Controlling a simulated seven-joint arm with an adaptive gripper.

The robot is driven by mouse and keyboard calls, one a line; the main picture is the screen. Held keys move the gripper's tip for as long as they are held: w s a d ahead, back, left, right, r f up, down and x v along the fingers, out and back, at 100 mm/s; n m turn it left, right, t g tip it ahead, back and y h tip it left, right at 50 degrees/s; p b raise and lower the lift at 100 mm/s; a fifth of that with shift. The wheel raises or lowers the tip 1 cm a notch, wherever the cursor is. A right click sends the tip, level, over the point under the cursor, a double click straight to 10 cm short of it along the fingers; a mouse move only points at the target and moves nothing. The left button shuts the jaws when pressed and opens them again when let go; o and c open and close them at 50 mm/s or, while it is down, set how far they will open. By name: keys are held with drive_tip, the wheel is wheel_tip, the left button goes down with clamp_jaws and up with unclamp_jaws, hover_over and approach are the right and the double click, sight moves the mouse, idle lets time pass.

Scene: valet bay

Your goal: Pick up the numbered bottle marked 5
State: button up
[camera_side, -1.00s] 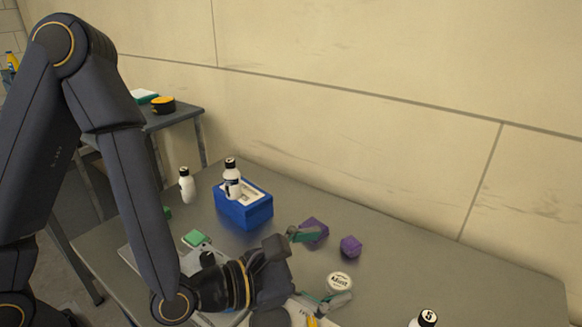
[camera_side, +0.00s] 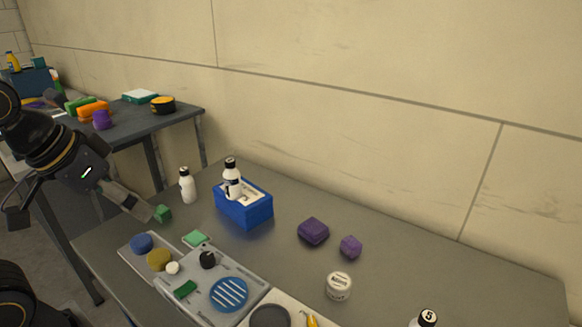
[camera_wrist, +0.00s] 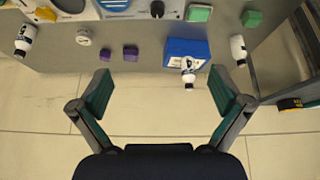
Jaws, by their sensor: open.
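A white bottle with a black cap (camera_side: 427,317) is cut off by the bottom edge of the side view, at right; its cap mark looks like a 5. A bottle at the far left of the wrist view (camera_wrist: 25,41) seems to be the same one. A second bottle (camera_side: 232,180) stands on a blue box (camera_side: 245,212), and a third bottle (camera_side: 187,185) stands left of the box; I cannot read their marks. My gripper (camera_side: 82,214) is open and empty at the table's left end. In the wrist view its fingers (camera_wrist: 162,92) are spread wide, with nothing between them.
Two purple blocks (camera_side: 313,231) (camera_side: 350,246) and a white jar (camera_side: 339,286) are on the table's middle. A grey tray (camera_side: 195,292) with several small items lies at front left. A side table (camera_side: 165,120) stands behind at left. The right of the table is largely clear.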

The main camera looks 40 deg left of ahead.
drive_tip(key=shift+m, duration=0.3)
drive_tip(key=c, duration=0.5)
drive_tip(key=shift+o, duration=0.2)
